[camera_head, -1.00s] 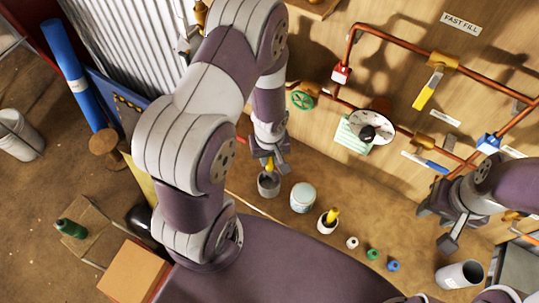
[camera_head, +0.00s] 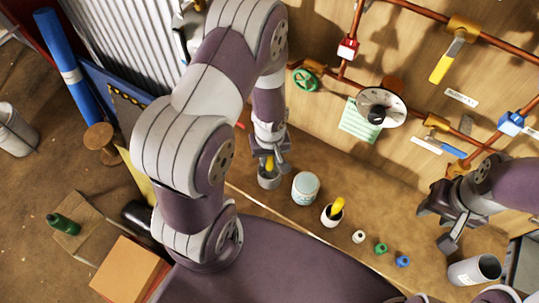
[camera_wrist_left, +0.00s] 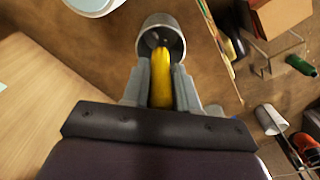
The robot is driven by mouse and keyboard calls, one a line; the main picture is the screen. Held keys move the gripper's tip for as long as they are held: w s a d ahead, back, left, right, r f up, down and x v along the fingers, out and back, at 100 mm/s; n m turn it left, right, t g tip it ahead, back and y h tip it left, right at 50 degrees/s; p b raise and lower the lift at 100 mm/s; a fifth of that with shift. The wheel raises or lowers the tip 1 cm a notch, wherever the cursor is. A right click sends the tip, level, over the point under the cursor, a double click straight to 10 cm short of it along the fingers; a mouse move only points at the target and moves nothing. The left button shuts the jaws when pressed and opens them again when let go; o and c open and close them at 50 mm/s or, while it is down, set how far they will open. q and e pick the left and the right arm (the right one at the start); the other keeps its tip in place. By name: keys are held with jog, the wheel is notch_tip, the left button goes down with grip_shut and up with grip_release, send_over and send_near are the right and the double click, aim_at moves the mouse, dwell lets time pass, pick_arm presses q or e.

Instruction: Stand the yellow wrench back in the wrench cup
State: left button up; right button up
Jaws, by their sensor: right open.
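The yellow wrench (camera_wrist_left: 160,82) is between the fingers of my left gripper (camera_wrist_left: 161,78), which look closed on it. Its far end reaches into the mouth of the grey metal cup (camera_wrist_left: 173,28). In the head view, my left gripper (camera_head: 268,150) is right above that cup (camera_head: 269,180), with a bit of yellow (camera_head: 269,163) showing at the rim. The cup stands upright on the bench. Whether the wrench touches the cup's bottom is hidden. My right gripper (camera_head: 442,215) is open and empty at the right, in front of the board.
A white-blue tin (camera_head: 305,187) and a white cup with a yellow thing inside (camera_head: 332,216) stand right of the grey cup. Small white, green and blue caps (camera_head: 381,248) lie further right, then a metal cylinder (camera_head: 474,270). Copper pipes and a gauge (camera_head: 381,108) are on the board behind.

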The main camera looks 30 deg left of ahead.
pick_arm(q)
jog(key=o, duration=0.3)
jog(key=r, duration=1.1)
jog(key=shift+s+d+r+b, duration=0.2)
jog(key=shift+s+r+b, duration=0.1)
jog(key=shift+r+b, duration=0.1)
jog(key=shift+r, duration=0.45)
jog(key=shift+f+m, duration=0.1)
jog(key=shift+m, duration=0.5)
jog(key=s+f+m+b, duration=0.1)
jog(key=m+b, duration=0.1)
jog(key=s+d+f+m+b, duration=0.1)
jog(key=m+b, duration=0.1)
jog(key=s+d+f+m+t+b, duration=0.1)
jog(key=m+b, duration=0.1)
jog(key=b, duration=0.1)
jog(key=shift+s+m, duration=0.4)
